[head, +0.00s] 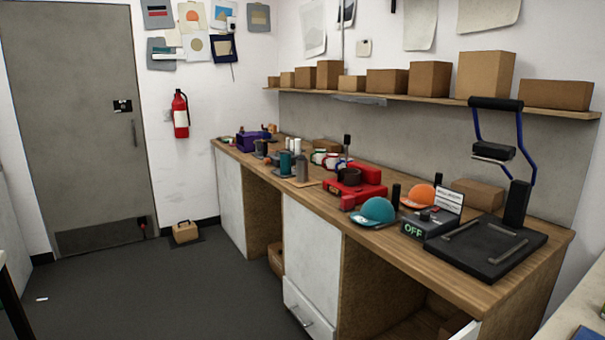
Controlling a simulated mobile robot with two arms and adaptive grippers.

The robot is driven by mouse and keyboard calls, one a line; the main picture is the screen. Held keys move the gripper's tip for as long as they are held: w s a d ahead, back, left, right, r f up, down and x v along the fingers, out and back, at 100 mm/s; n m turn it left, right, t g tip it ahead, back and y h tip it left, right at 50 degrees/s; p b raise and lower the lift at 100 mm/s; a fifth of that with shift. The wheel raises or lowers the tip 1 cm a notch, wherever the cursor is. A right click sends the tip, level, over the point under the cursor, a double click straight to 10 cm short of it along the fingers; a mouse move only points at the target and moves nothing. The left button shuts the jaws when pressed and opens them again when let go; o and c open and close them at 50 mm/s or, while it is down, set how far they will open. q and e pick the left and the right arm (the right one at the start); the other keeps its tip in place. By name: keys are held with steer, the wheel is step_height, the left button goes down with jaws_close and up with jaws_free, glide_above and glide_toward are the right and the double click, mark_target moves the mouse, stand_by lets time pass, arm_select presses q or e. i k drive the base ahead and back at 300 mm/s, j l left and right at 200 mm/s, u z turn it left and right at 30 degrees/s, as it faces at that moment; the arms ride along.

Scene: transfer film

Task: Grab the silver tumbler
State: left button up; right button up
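A grey, silver-looking tumbler (302,169) stands upright on the long wooden counter (430,258), around the middle of its length. It stands on or beside a small light-brown board (309,184); I cannot tell which. A teal tumbler (286,163) stands just to its left. Neither of my grippers shows in the head view.
A red press (345,190), a teal cap (377,211), an orange cap (419,194) and a black heat press (480,247) are right of the tumbler on the counter. Boxes line the shelf (440,101) above. The dark floor (170,290) in front is mostly clear.

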mark_target(301, 163)
steer(key=i+j, duration=0.15)
steer(key=j, duration=0.25)
steer(key=i+j+z, duration=0.1)
steer(key=i+j, duration=0.35)
steer(key=i+j+z, duration=0.1)
steer(key=i+j, duration=0.35)
steer(key=j, duration=0.2)
steer(key=i+j+z, duration=0.1)
steer(key=i+j, duration=0.35)
steer(key=j, duration=0.15)
steer(key=i+j+z, duration=0.15)
steer(key=i, duration=0.4)
steer(key=i+j+z, duration=0.1)
steer(key=i, duration=0.45)
